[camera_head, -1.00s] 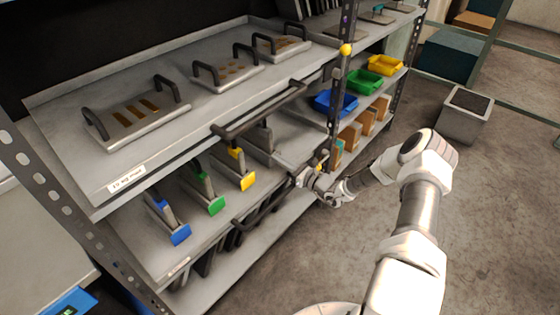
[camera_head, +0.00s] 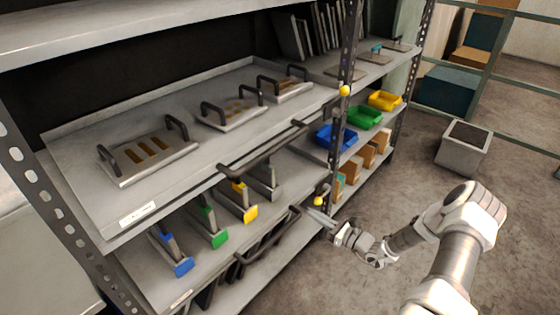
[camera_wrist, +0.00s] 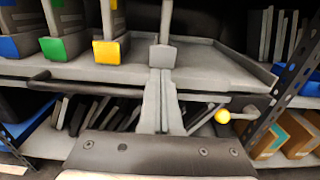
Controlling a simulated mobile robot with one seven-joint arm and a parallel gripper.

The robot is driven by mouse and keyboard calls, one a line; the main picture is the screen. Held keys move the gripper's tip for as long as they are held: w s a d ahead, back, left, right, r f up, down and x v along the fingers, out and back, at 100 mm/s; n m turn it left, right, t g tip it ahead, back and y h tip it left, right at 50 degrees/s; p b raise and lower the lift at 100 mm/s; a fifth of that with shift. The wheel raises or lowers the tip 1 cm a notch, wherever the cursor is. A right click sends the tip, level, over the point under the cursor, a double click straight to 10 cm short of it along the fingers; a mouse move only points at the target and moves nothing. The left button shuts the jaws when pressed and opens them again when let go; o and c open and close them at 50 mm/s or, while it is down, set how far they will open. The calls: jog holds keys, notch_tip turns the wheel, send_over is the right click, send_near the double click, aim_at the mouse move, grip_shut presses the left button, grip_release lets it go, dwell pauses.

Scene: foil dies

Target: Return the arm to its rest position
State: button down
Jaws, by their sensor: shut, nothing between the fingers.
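My gripper (camera_head: 311,212) is in front of the shelf rack, by the right end of the pull-out tray level. Its two fingers lie together, shut and empty, and also show in the wrist view (camera_wrist: 160,85). My arm reaches in from the lower right, bent at the elbow. In the head view, dies with a blue end (camera_head: 184,266), a green end (camera_head: 219,239) and a yellow end (camera_head: 250,214) stand in a row on the middle level. A plain grey die (camera_head: 268,180) stands right of them.
An upper tray (camera_head: 85,185) holds plates with black handles. Its pull bar (camera_head: 262,150) and a lower bar (camera_head: 268,240) jut forward. A perforated post (camera_head: 333,150) with yellow knobs stands near my gripper. Blue, green and yellow bins are beyond.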

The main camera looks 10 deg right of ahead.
jog(key=s+a+r+n+g, duration=0.5)
jog(key=a+r+n+g, duration=0.2)
jog(key=r+n, duration=0.25)
jog(key=s+a+r+n+g, duration=0.55)
jog(key=r+n, duration=0.25)
jog(key=r, duration=0.3)
jog(key=s+d+r+n+t+h, duration=0.2)
jog(key=s+r+n+t+h, duration=0.2)
jog(key=s+r+n+h, duration=1.05)
jog(key=s+r+m+y+p, duration=0.1)
jog(key=s+r+y+p, duration=0.1)
jog(key=r+p, duration=0.8)
jog(key=s+r+m+y+p, duration=0.2)
jog(key=s+r+p, duration=0.1)
jog(key=r+p, duration=0.7)
notch_tip(320, 180, up, 2)
jog(key=shift+r+p, duration=0.25)
jog(key=shift+p, duration=0.1)
jog(key=shift+g, duration=0.25)
